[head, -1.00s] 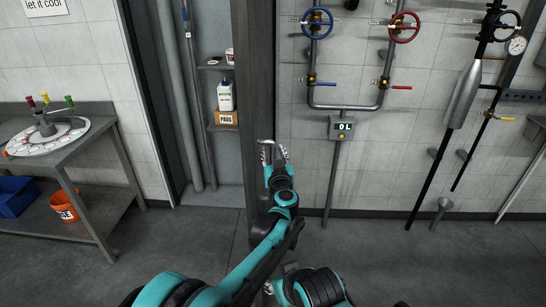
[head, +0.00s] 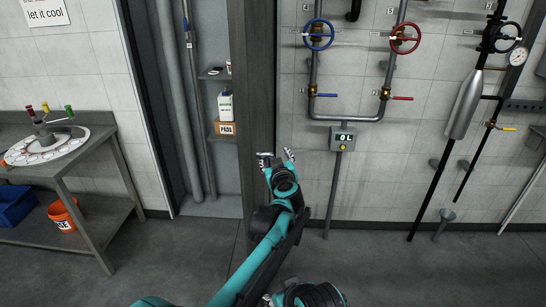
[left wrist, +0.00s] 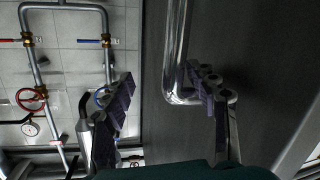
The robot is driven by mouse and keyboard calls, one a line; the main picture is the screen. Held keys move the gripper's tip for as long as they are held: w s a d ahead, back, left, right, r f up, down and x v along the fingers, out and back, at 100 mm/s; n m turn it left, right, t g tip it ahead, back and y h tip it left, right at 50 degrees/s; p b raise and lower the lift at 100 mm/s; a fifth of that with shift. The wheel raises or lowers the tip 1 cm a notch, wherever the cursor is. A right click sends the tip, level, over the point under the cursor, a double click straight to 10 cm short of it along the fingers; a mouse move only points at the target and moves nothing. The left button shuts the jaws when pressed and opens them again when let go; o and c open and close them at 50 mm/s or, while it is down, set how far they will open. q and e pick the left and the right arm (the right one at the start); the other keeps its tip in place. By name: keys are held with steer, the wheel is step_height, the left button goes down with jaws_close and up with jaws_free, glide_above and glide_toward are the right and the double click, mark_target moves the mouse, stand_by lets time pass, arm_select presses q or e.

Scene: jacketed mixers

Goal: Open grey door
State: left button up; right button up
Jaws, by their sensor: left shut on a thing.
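The grey door (head: 260,90) stands open, seen almost edge-on in the head view, beside the closet opening. In the left wrist view its dark grey panel (left wrist: 245,50) fills the right side. A shiny metal bar handle (left wrist: 176,50) is mounted on it. My left gripper (head: 275,160) is at the handle, shut on it. In the left wrist view the fingers of my left gripper (left wrist: 168,100) lie either side of the handle's lower end. My right gripper is not visible; only part of an arm shows at the bottom of the head view.
The closet holds a white bottle (head: 225,106) and a cardboard box (head: 225,128). A metal bench (head: 105,150) with a white round tray (head: 75,147) stands left. Pipes, valves and a display (head: 343,138) line the right wall. The floor between is clear.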

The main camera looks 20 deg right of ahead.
arm_select(q)
steer(key=s+d+r, duration=0.1)
steer(key=s+d, duration=0.2)
steer(key=s, duration=0.5)
steer(key=shift+s+d+r, duration=0.3)
steer(key=shift+d+r, duration=0.05)
steer(key=shift+d, duration=0.05)
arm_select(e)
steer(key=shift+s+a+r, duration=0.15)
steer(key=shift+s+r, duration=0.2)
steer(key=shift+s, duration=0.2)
arm_select(q)
steer(key=shift+f, duration=0.1)
